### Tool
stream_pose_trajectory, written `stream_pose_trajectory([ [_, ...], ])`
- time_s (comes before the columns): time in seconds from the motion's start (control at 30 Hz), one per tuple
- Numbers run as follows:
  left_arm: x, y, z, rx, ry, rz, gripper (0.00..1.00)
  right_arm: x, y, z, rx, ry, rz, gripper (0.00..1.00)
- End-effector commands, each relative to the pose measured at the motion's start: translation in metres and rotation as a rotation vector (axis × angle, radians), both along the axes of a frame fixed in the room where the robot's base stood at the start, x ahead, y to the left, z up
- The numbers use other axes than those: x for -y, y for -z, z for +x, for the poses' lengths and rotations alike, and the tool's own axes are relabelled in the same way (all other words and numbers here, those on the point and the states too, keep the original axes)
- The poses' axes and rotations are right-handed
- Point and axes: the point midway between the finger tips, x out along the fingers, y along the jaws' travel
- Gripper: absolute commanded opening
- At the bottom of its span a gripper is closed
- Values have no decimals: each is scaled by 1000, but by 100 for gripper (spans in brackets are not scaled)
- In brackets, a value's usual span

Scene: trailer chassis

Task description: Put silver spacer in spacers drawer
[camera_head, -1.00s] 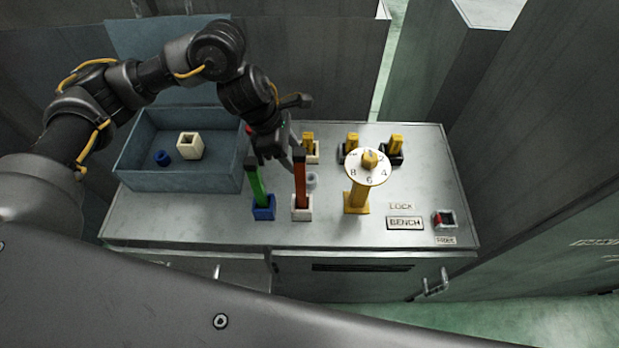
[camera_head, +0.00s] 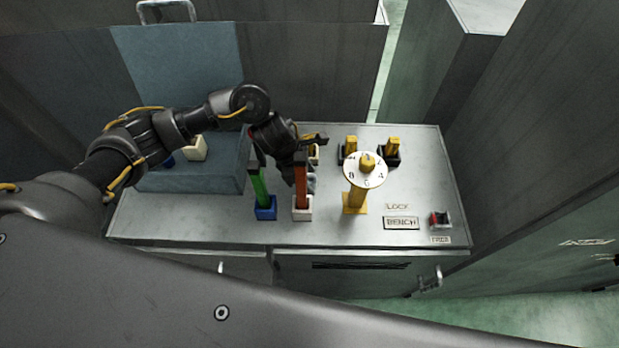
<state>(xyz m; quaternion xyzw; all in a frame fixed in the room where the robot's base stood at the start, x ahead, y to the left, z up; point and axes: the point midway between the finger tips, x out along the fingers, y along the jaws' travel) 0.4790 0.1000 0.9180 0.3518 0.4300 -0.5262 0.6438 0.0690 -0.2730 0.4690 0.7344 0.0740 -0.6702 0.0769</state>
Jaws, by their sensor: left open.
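The silver spacer (camera_head: 311,184) is a small pale grey round piece on the bench top, behind and just right of the orange post. It is partly hidden. My left gripper (camera_head: 299,176) reaches down over it, open; the post hides part of the fingers, so I cannot tell whether they touch or surround the spacer. I see no label naming the spacers drawer. A blue-grey open box (camera_head: 205,182) at the left holds a cream block (camera_head: 196,149) and a blue piece (camera_head: 167,162), both partly behind my arm. My right gripper is not in view.
Green (camera_head: 260,188) and orange (camera_head: 301,183) posts stand close in front of my left gripper. A yellow stand with a numbered dial (camera_head: 364,168) is to the right. Yellow-topped pieces (camera_head: 392,149) stand behind. The bench's front right holds labels and a red-green switch (camera_head: 440,219).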

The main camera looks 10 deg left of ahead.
Motion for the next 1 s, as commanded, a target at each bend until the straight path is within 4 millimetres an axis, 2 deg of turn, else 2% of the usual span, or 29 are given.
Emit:
stream_pose_trajectory([
  [0.17,0,1,0,0,0,0,54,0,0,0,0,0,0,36],
  [0.6,1,0,0,0,0,-2,0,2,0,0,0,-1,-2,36],
  [0.87,1,-2,0,1,1,-2,0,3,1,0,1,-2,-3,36],
  [1.0,1,-11,1,3,1,-5,0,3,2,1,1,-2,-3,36],
])
